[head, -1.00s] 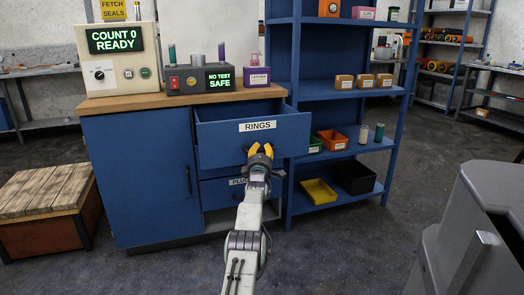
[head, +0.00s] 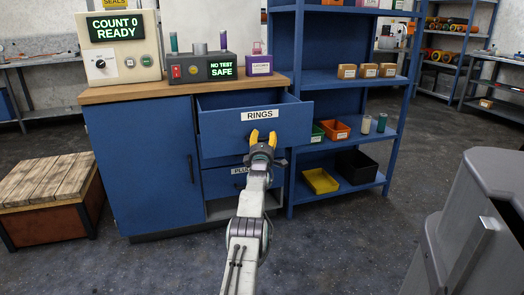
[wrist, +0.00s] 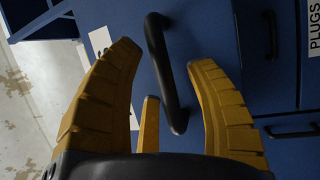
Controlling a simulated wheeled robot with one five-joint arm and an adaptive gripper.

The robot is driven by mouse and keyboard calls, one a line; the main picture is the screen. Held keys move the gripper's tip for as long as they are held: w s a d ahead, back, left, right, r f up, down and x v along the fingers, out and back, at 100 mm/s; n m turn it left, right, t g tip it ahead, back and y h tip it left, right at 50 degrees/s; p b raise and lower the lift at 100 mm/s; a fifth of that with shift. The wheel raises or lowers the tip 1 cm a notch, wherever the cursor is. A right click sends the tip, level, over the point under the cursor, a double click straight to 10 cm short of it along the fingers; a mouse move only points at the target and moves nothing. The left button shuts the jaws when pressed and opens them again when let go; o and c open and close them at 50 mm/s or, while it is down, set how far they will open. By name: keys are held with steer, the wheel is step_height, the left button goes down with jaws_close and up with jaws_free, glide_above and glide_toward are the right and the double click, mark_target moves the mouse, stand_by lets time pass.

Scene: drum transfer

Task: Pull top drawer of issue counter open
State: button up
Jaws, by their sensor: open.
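The top drawer (head: 285,128) of the blue issue counter (head: 145,170), labelled RINGS, stands pulled out. Its box shows behind the front panel. My gripper (head: 263,137) is in front of the drawer's lower front edge, with its yellow fingers spread. In the wrist view my gripper (wrist: 165,95) is open, and the dark bar handle (wrist: 160,50) shows between its fingers. I cannot tell whether the fingers touch it. A white label (wrist: 101,40) is partly hidden behind the left finger. The handle is hidden by my gripper in the head view.
A lower drawer (head: 215,184), labelled PLUGS, is below. A blue shelf (head: 340,100) with bins stands to the right of the counter. A wooden-topped crate (head: 45,185) is at the left, and a grey cabinet (head: 475,220) at the right front. Floor between is clear.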

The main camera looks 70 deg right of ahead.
steer(key=shift+a, duration=0.2)
steer(key=v, duration=1.1)
steer(key=shift+a+f, duration=0.15)
steer(key=shift+a, duration=0.1)
stand_by(0.4)
steer(key=shift+s, duration=0.1)
stand_by(0.6)
